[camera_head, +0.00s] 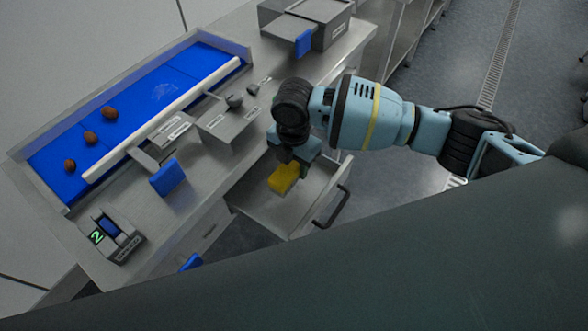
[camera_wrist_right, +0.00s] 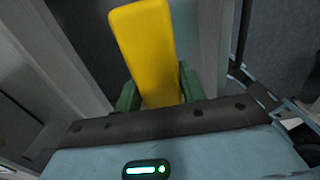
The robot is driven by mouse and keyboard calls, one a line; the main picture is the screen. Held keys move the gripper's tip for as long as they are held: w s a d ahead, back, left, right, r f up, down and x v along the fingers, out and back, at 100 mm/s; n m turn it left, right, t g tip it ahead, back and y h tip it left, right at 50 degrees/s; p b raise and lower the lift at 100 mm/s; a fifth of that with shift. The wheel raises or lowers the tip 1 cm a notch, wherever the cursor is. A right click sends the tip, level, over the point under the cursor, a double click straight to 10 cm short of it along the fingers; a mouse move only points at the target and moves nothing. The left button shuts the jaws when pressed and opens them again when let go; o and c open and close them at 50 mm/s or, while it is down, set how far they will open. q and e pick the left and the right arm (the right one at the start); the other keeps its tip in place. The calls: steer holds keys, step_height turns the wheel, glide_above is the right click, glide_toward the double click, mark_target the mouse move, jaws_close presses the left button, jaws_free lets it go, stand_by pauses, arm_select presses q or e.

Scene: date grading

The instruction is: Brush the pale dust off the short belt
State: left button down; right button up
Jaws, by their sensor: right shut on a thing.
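The short belt (camera_head: 140,105) is a blue strip at the upper left of the head view, set in a metal frame. A faint pale dust patch (camera_head: 162,91) lies on its right half. My right gripper (camera_head: 288,165) is shut on a yellow block-like thing (camera_head: 283,179), held over the open drawer (camera_head: 285,208). In the right wrist view the yellow thing (camera_wrist_right: 147,50) stands between the green fingers (camera_wrist_right: 158,92). I cannot see any bristles on it. My left gripper is not in view.
A scale-like device (camera_head: 113,236) shows a green 2. Grey boxes (camera_head: 228,122) and a blue panel (camera_head: 167,177) stand on the counter's near side.

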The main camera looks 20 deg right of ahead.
steer(key=o, duration=0.4)
steer(key=shift+c, duration=1.1)
steer(key=shift+s+d+r+m, duration=0.15)
steer(key=shift+s+m, duration=0.1)
steer(key=shift+m, duration=0.3)
steer(key=shift+s+d+r+m, duration=0.1)
steer(key=shift+s+d+m, duration=0.1)
steer(key=shift+m, duration=0.35)
steer(key=s+d+r+m, duration=0.2)
steer(key=s+m, duration=0.3)
steer(key=m, duration=0.6)
steer(key=s+d+r+m, duration=0.3)
steer(key=s+d+m, duration=0.2)
steer(key=m, duration=0.7)
steer(key=shift+d, duration=0.15)
steer(key=shift+s, duration=0.25)
